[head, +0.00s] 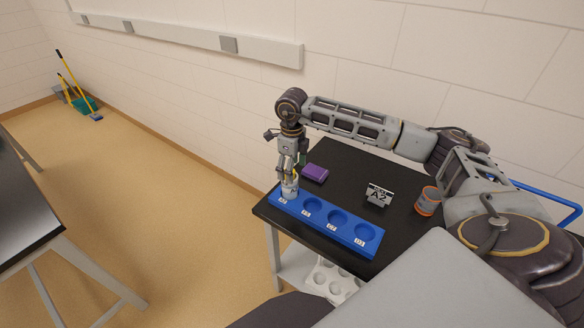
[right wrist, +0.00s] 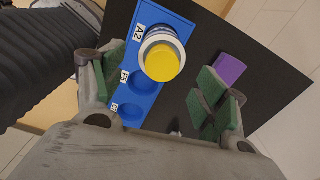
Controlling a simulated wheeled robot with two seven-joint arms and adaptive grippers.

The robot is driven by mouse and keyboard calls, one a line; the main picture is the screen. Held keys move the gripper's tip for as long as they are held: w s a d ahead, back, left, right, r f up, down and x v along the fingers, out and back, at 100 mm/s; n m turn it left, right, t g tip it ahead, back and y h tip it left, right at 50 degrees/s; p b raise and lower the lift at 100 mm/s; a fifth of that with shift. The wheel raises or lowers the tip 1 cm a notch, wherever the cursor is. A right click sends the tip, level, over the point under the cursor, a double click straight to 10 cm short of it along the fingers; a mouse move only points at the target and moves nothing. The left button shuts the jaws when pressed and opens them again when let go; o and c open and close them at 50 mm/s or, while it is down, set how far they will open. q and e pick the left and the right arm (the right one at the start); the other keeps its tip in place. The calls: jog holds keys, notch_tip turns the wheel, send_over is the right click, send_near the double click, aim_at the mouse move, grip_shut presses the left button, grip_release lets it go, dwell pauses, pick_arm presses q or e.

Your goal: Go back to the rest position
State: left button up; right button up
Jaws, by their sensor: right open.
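My right gripper (head: 289,171) is open, pointing down over the left end of the blue rack (head: 325,219). A small white jar (head: 289,188) with a yellow top (right wrist: 162,62) stands upright in the end recess, labelled A2 in the right wrist view. That view shows the green-padded fingers (right wrist: 158,88) spread wide, with the jar in line with the gap between them and touching neither pad. The other recesses in the rack look empty. My left gripper is not in view.
A white holed tray (head: 333,281) is on the shelf below. A wall is close behind; another table (head: 22,205) stands left across open floor.

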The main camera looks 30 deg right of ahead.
jog(key=shift+r, duration=0.25)
dwell(0.3)
jog(key=shift+r+p, duration=1.6)
jog(key=shift+r, duration=1.15)
jog(key=shift+r, duration=0.1)
jog(key=shift+r+p, duration=1.35)
jog(key=shift+r, duration=1.05)
